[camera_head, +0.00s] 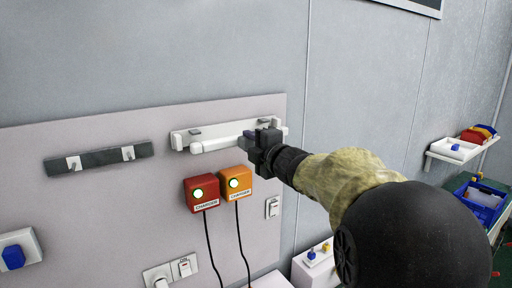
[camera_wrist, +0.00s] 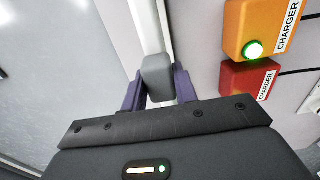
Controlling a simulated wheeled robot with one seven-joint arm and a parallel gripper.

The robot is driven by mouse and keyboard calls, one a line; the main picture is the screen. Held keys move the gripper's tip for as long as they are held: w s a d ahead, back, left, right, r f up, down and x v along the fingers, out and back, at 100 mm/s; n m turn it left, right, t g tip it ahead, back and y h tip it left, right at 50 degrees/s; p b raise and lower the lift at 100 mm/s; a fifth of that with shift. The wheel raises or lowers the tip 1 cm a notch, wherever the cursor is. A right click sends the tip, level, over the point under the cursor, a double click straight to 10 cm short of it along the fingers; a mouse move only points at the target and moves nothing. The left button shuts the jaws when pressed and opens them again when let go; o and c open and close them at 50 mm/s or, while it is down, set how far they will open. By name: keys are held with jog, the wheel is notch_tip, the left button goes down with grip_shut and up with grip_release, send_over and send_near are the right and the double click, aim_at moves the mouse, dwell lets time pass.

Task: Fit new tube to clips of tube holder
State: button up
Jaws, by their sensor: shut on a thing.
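The white tube (camera_head: 222,144) lies lengthwise in front of the white tube holder (camera_head: 178,140) on the wall panel. Two small grey clips show on this holder, the left one (camera_head: 195,132) just above the tube. I cannot tell whether the tube sits in them. My gripper (camera_head: 262,146) is shut on the tube near its right end. In the wrist view, the gripper's purple fingers (camera_wrist: 158,88) stand on both sides of a grey block-like end (camera_wrist: 157,72), with the pale tube and holder running away above it. The fingers' contact is partly hidden.
A dark holder (camera_head: 98,159) with two white clips hangs on the left, empty. Red (camera_head: 202,192) and orange (camera_head: 236,183) charger boxes with lit green lamps sit just below the tube. Sockets, switches and cables are lower. A shelf (camera_head: 458,150) stands at right.

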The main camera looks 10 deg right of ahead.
jog(key=shift+x, duration=1.25)
jog(key=shift+w, duration=0.1)
dwell(0.6)
jog(key=shift+x, duration=0.95)
jog(key=shift+d, duration=0.1)
jog(key=shift+r, duration=0.1)
jog(key=shift+w+a, duration=0.25)
jog(key=shift+w, duration=0.15)
jog(key=shift+w+d+b, duration=0.1)
jog(key=shift+b, duration=0.25)
